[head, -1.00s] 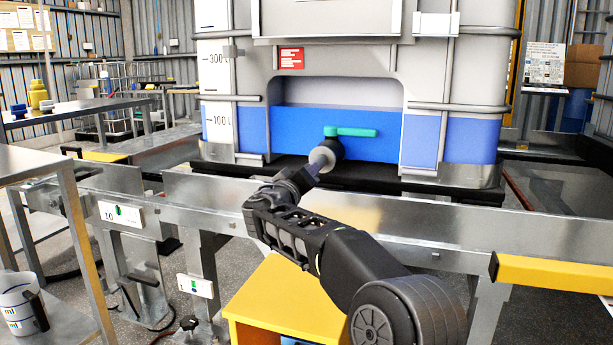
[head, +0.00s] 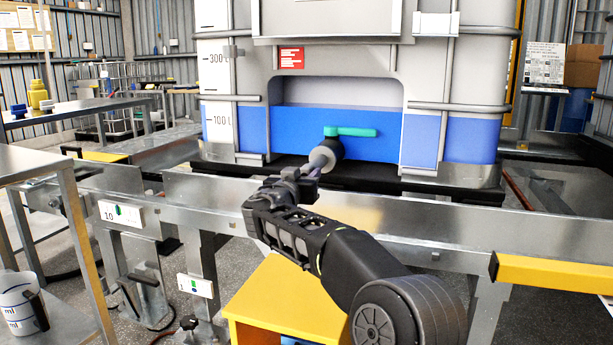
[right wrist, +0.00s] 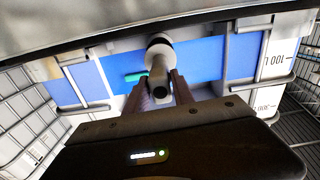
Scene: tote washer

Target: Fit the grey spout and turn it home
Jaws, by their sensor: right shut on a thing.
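The grey spout (head: 321,158) is at the mouth of the black valve (head: 331,145) low on the tank front. Its wide collar is at the valve; whether it is fully seated I cannot tell. In the right wrist view the spout (right wrist: 158,68) shows as a round collar with a narrower tube coming towards me. My right gripper (head: 309,172) is shut on the spout's tube, one finger on each side. The valve's teal handle (head: 352,132) lies level, pointing right. My left gripper is not in view.
The large caged tank (head: 420,130) holds blue liquid and stands behind a metal conveyor rail (head: 400,222). A yellow box (head: 275,305) is below my right arm. A yellow bar (head: 550,276) is at the right. A steel table with a white mug (head: 18,303) is at the left.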

